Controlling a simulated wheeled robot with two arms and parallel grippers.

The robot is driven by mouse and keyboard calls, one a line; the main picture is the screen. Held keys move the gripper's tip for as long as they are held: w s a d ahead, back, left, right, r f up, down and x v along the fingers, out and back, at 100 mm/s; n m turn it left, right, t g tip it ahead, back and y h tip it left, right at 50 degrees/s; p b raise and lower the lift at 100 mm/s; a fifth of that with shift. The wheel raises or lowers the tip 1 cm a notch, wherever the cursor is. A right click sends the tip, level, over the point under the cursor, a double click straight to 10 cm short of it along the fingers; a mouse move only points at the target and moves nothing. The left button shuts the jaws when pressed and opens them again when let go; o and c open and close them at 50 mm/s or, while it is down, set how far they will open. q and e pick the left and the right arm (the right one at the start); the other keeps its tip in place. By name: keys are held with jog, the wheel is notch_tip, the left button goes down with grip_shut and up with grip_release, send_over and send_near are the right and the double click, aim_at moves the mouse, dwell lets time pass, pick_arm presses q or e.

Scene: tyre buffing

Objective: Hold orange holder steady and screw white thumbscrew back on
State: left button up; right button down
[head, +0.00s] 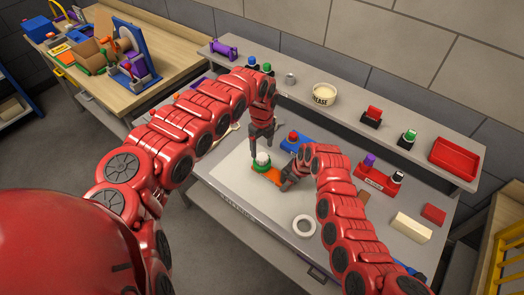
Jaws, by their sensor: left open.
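The orange holder (272,174) lies on the pale mat (238,192) near the middle of the bench in the head view. A green ring (257,167) sits at its left end, with the white thumbscrew (263,158) on or just above it; I cannot tell if they are joined. My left gripper (262,146) points down directly above the white thumbscrew, open. My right gripper (285,183) is at the right side of the orange holder, and its fingers are largely hidden, so its opening is unclear.
A white ring (304,226) lies at the mat's front right. A blue block (326,146), a red-based stand (377,181) and a cream block (411,228) are to the right. A grey shelf (325,118) behind holds a grease bowl (325,94) and a red tray (455,158).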

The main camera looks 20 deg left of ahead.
pick_arm(q)
jog(key=shift+r, duration=0.4)
notch_tip(320, 180, up, 12)
pick_arm(e)
jog(key=shift+c, duration=0.2)
grip_release()
dwell(0.3)
jog(key=shift+r, duration=0.1)
jog(key=shift+r, duration=0.5)
jog(key=v, duration=1.1)
